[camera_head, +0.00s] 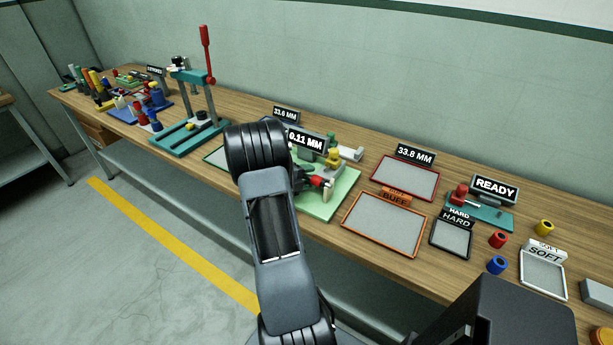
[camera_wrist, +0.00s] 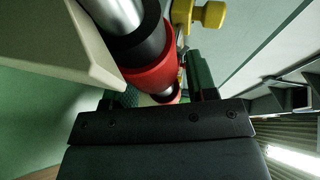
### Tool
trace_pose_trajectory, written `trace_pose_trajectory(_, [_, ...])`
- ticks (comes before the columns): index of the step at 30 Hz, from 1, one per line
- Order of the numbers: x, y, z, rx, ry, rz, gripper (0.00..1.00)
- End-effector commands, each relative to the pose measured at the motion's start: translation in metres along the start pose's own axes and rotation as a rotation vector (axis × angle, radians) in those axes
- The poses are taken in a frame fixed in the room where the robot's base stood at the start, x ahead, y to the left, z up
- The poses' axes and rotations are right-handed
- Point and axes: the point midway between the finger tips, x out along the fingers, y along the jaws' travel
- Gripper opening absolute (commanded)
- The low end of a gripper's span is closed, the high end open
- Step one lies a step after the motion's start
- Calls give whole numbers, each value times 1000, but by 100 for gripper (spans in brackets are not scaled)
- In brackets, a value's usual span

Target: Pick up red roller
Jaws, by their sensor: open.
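A red roller (camera_head: 316,181) sits in a fixture on a green mat on the bench. In the wrist view the red roller (camera_wrist: 152,72) shows close up as a red sleeve beside a black collar and a shiny metal shaft. My gripper (camera_wrist: 160,86) is open, its two dark fingers apart at the roller's near end, and the red shows between and beyond them. I cannot tell whether they touch it. In the head view my arm hides most of the gripper. A separate short red cylinder (camera_head: 498,240) stands at the right of the bench.
A yellow knob (camera_wrist: 205,15) is close to the right finger, and a pale block (camera_wrist: 50,45) is at the left. The fixture's green mat (camera_head: 346,190) is beside my arm. An orange-edged tray (camera_head: 385,225) and a teal press (camera_head: 180,137) stand on either side.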

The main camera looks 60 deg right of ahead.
Motion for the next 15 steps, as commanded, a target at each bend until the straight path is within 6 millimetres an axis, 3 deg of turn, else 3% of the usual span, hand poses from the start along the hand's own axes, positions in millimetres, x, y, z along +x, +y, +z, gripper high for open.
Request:
trace_pose_trajectory(4, [0, 0, 0, 0, 0, 0, 50])
trace_pose_trajectory(15, [0, 0, 0, 0, 0, 0, 15])
